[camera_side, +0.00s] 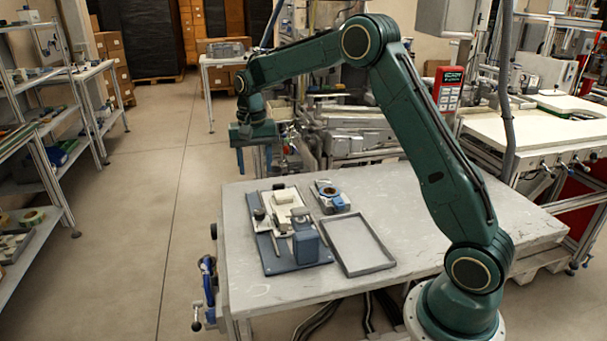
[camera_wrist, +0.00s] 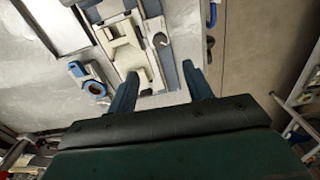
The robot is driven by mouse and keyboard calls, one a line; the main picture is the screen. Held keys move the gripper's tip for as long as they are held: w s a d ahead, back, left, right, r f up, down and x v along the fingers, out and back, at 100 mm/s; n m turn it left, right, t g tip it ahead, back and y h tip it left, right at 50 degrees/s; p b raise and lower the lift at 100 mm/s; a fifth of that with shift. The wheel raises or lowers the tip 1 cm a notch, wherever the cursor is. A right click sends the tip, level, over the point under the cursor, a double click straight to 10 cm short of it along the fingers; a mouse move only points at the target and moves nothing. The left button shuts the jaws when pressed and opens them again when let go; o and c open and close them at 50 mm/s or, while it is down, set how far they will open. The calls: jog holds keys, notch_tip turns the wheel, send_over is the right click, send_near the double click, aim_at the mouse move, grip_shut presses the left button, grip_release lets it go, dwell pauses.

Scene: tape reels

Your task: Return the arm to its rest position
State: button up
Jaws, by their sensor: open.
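My gripper (camera_side: 254,160) hangs in the air at the far left end of my raised, bent green arm, higher than the table and beyond its back left edge. Its two blue fingers (camera_wrist: 160,78) are apart in the wrist view, with nothing between them. Below is a pale machine on a dark blue base plate (camera_side: 305,268), with a blue block (camera_side: 306,246) at its front. In the wrist view the pale machine (camera_wrist: 125,45) lies beyond the fingers. A small grey device with a blue ring (camera_side: 329,192) stands beside it, also visible in the wrist view (camera_wrist: 84,72).
An empty shallow grey tray (camera_side: 358,242) lies on the grey table (camera_side: 430,225), right of the machine. A blue clamp (camera_side: 208,280) is at the table's left edge. Shelves (camera_side: 50,130) stand at the left, with open floor between. A workbench (camera_side: 540,125) is behind right.

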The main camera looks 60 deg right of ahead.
jog(key=shift+r, duration=0.1)
jog(key=s+a+r+n+t, duration=0.1)
jog(key=s+a+r+n, duration=0.15)
jog(key=s+r, duration=0.4)
jog(key=s+a+r+n+t, duration=0.2)
jog(key=s+a+r, duration=0.2)
jog(key=s+r, duration=0.3)
jog(key=s+a+f+n+t, duration=0.1)
jog(key=s+a+n, duration=0.1)
jog(key=s, duration=0.8)
jog(key=s+a+f+n+t, duration=0.1)
jog(key=s+a+f+n, duration=0.1)
jog(key=s, duration=0.8)
jog(key=shift+a+n+t, duration=0.3)
jog(key=shift+n, duration=0.15)
jog(key=shift+f, duration=0.1)
